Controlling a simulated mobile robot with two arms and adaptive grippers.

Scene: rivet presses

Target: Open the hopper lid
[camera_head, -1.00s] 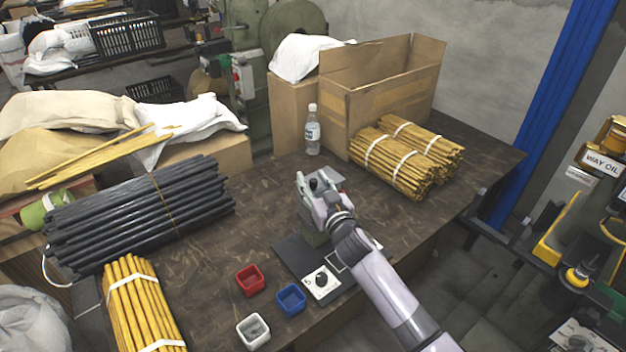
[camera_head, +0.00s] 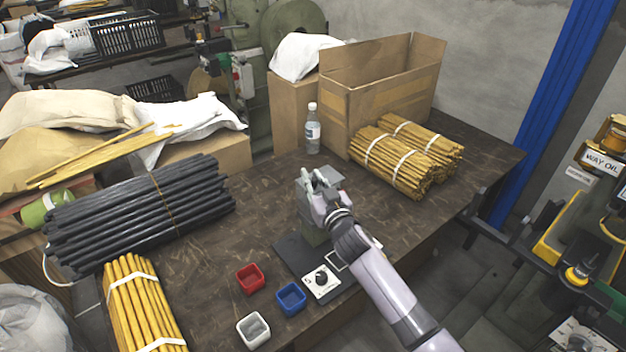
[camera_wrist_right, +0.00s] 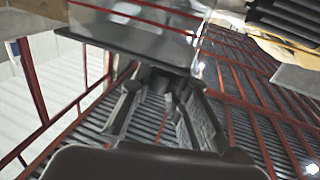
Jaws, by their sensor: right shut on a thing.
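A small grey machine (camera_head: 315,232) stands on the dark workbench, mostly behind my right arm. Its grey top plate (camera_head: 333,177), which looks like the hopper lid, shows beside my right gripper (camera_head: 320,182). The gripper is at the top of the machine, shut on a small dark part that I take to be the lid's knob; the fingers mostly hide it. In the right wrist view, the fingertips (camera_wrist_right: 163,78) meet just under a dark plate edge (camera_wrist_right: 125,40) with a clear panel above it. How far the lid is raised is unclear. My left gripper is not in view.
A control box with a knob (camera_head: 321,281) and red (camera_head: 250,279), blue (camera_head: 291,298) and white (camera_head: 253,330) bins sit in front. A bottle (camera_head: 312,130), a cardboard box (camera_head: 385,90) and yellow rod bundles (camera_head: 405,157) stand behind. Black rods (camera_head: 140,215) lie left.

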